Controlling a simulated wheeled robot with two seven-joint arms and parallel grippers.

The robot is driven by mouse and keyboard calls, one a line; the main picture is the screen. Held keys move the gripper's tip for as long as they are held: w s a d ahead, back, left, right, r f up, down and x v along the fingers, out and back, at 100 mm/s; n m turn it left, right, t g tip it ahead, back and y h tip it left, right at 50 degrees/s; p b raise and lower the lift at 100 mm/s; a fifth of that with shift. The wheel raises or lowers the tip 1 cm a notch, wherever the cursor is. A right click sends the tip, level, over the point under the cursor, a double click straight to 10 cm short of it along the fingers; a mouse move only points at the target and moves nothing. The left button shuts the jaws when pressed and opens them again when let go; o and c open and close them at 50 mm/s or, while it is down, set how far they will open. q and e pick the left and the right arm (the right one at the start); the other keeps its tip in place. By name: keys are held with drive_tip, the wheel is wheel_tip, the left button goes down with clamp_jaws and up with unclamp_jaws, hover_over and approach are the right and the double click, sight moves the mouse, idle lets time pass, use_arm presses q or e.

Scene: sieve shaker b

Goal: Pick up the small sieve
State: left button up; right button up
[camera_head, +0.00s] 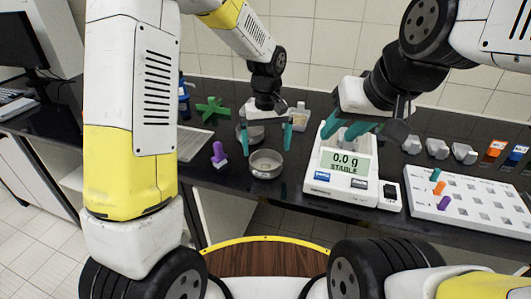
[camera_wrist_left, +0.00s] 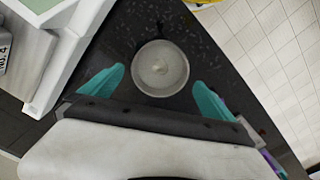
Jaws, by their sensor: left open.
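A small round metal sieve (camera_head: 266,164) stands near the front edge of the black bench, left of the balance. In the left wrist view the sieve (camera_wrist_left: 160,68) shows as a pale round bowl between the teal fingertips. A second metal bowl (camera_head: 255,133) is behind it, partly hidden by my left gripper. My left gripper (camera_head: 266,142) is open, pointing down above and just behind the front sieve, with nothing held. My right gripper (camera_head: 352,130) is over the balance; its fingers overlap in view, so its opening is unclear.
A white balance (camera_head: 343,188) reading 0.0 g stands right of the sieve. A purple-handled piece (camera_head: 218,154) is to the left, a green cross-shaped piece (camera_head: 212,108) behind. A white rack (camera_head: 465,205) with coloured pegs and several metal weights are at right.

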sight(266, 167)
use_arm(q)
wheel_tip(266, 167, down, 6)
drive_tip(key=shift+a+f, duration=0.1)
drive_tip(key=shift+f, duration=0.1)
drive_tip(key=shift+c, duration=0.4)
drive_tip(key=c, duration=1.1)
